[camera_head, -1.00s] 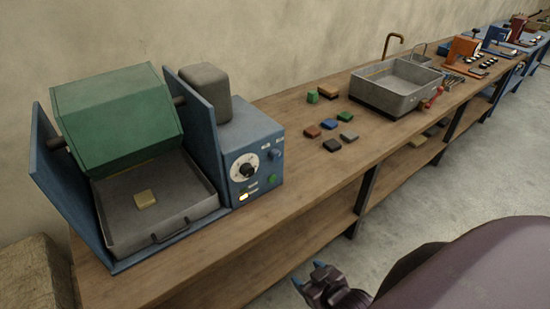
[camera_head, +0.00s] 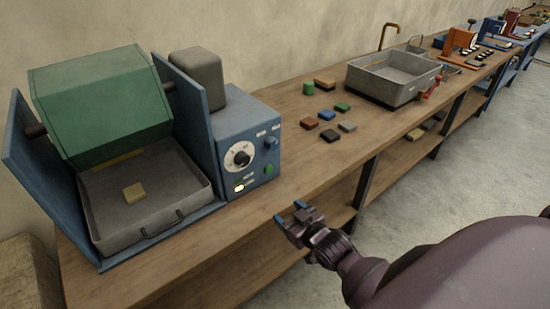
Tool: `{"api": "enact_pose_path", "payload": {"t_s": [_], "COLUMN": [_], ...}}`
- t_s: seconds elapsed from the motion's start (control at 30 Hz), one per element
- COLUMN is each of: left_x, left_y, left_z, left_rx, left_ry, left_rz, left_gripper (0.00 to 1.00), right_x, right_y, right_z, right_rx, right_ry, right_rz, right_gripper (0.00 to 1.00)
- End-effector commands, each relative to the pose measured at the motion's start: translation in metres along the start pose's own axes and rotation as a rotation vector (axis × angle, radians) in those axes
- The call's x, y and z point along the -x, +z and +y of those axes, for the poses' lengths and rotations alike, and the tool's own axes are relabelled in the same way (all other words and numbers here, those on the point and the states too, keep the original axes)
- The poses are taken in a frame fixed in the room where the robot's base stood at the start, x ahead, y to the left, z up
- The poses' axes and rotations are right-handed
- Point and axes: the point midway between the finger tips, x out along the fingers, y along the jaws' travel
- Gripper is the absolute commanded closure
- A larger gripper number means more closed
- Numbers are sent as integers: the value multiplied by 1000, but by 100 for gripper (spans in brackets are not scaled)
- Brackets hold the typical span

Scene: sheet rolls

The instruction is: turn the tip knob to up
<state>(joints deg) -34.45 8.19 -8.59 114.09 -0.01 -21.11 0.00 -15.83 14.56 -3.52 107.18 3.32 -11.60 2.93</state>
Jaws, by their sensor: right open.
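The blue control box (camera_head: 247,140) stands on the bench at the right side of the tipping machine. Its front has a black knob on a white dial (camera_head: 238,156) and a small blue knob (camera_head: 271,143) at the upper right. A green button (camera_head: 268,169) and a lit pale button (camera_head: 239,186) sit below. The labels are too small to read, so I cannot tell which knob is the tip knob. My right gripper (camera_head: 290,212) is open and empty at the bench's front edge, below and right of the box, touching no control. My left gripper is out of view.
A green tilted drum (camera_head: 98,98) hangs over a grey tray (camera_head: 150,212) holding a yellowish block (camera_head: 134,192). Several coloured blocks and a grey sink (camera_head: 390,85) are farther right on the bench (camera_head: 300,165). The bench top before the box is clear.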

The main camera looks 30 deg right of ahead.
Motion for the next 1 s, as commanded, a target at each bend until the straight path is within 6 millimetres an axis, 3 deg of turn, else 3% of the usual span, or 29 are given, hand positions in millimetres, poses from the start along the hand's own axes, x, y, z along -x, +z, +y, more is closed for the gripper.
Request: {"api": "enact_pose_path", "payload": {"t_s": [0.03, 0.1, 0.2, 0.3, 0.63, 1.0], "left_x": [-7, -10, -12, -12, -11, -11], "left_y": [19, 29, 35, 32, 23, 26], "left_z": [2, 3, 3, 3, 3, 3], "left_rx": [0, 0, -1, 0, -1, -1], "left_ry": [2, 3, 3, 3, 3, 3], "left_rz": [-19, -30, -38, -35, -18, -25], "left_gripper": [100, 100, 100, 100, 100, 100], "right_x": [-23, -40, -49, -44, -33, -77], "right_y": [-1, -15, -31, -41, -60, -90], "right_z": [13, 30, 51, 66, 70, 72], "right_rx": [-24, -78, -163, -245, -383, -382], "right_ry": [3, 5, 1, -8, -60, -61], "right_rz": [79, 194, 337, 448, 607, 605], "right_gripper": [36, 36, 36, 36, 36, 36]}}
